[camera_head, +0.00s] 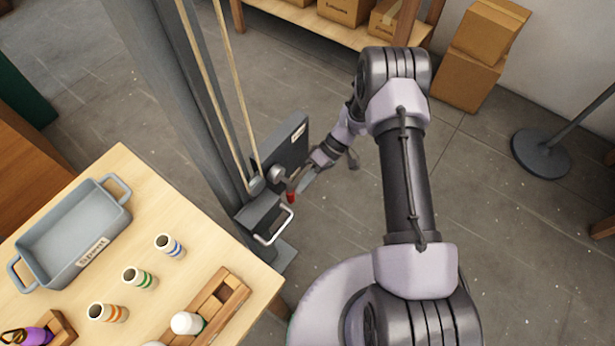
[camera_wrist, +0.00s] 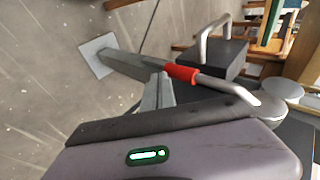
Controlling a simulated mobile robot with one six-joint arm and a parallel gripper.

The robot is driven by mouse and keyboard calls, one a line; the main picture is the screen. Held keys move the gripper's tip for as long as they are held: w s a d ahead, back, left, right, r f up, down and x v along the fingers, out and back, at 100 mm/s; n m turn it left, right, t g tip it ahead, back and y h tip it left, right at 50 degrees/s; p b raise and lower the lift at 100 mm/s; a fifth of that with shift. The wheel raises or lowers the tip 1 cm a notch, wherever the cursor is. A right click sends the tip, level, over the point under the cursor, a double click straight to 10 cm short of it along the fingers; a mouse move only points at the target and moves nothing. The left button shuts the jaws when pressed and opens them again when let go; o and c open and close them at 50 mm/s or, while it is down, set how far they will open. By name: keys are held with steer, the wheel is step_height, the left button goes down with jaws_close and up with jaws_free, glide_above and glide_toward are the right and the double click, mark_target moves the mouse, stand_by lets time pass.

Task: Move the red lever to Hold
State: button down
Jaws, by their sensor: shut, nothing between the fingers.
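The red lever shows in the head view as a small red grip (camera_head: 291,197) beside the dark post, near a silver handle. In the wrist view its red sleeve (camera_wrist: 181,74) sits on a bent metal rod that runs right to a round hub. My gripper (camera_head: 299,187) is shut and empty, with its tips right beside the red grip. In the wrist view my gripper's grey fingers (camera_wrist: 160,84) end next to the red sleeve; I cannot tell whether they touch it. The Hold mark is not readable in either view.
A dark panel (camera_head: 287,150) with a small white label stands behind the lever. A silver U-shaped handle (camera_head: 274,226) is just below. Two ropes run up the post (camera_head: 165,80). The wooden table (camera_head: 147,193) with a grey tray (camera_head: 70,236) is at lower left.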

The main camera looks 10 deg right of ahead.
steer(key=shift+s+a+f, duration=0.25)
steer(key=shift+s+a, duration=0.1)
stand_by(0.5)
steer(key=shift+f, duration=0.1)
